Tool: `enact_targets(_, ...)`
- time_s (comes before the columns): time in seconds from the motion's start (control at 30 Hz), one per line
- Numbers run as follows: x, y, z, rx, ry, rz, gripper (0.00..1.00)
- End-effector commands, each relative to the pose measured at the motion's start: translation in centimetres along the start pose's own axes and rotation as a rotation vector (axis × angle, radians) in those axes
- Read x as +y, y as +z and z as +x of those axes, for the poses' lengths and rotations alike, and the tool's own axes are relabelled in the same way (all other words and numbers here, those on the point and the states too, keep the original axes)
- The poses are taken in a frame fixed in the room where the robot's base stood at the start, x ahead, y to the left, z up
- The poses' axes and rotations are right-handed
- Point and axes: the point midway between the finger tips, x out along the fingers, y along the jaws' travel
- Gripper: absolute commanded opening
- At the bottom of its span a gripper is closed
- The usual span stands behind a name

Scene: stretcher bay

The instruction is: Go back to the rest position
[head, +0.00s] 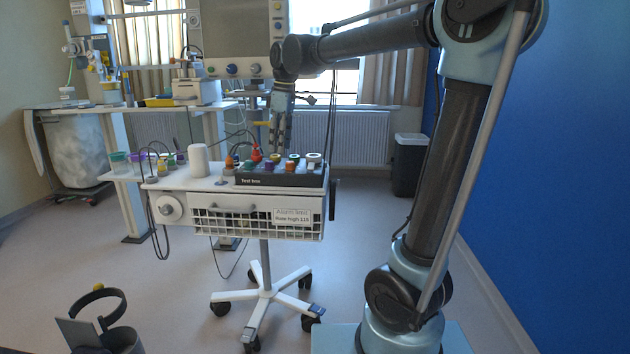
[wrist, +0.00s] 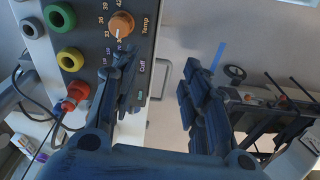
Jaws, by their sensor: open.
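My gripper (head: 279,130) hangs pointing down at the end of my arm in the head view, above the dark test box (head: 270,181) and apart from it. In the wrist view my gripper (wrist: 160,80) has its two dark fingers spread, with nothing between them. The test box also shows in the wrist view (wrist: 95,15), with an orange Temp knob (wrist: 121,23), a yellow ring (wrist: 70,59), a green ring (wrist: 60,16) and a red plug (wrist: 75,97). The left finger covers part of its printed face.
The test box stands on a wheeled white cart (head: 180,184) with a white cylinder (head: 198,160). A monitor (head: 236,35) rises behind. A dark bin (head: 408,165) is at the back right, before the blue wall (head: 560,150). Floor around the cart's base is mostly clear.

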Motion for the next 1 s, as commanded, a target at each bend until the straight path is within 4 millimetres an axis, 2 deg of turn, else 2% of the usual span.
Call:
enact_targets(0.2, -1.3, 8.0, 1.7, 0.001, 0.035, 0.226, 0.42)
enact_targets(0.47, -4.3, 17.3, 5.2, 0.009, 0.081, 0.523, 0.42)
enact_targets(0.7, -8.1, 24.7, 9.7, 0.019, 0.126, 0.798, 0.42)
enact_targets(1.0, -13.5, 32.1, 16.7, 0.038, 0.181, 1.137, 0.42)
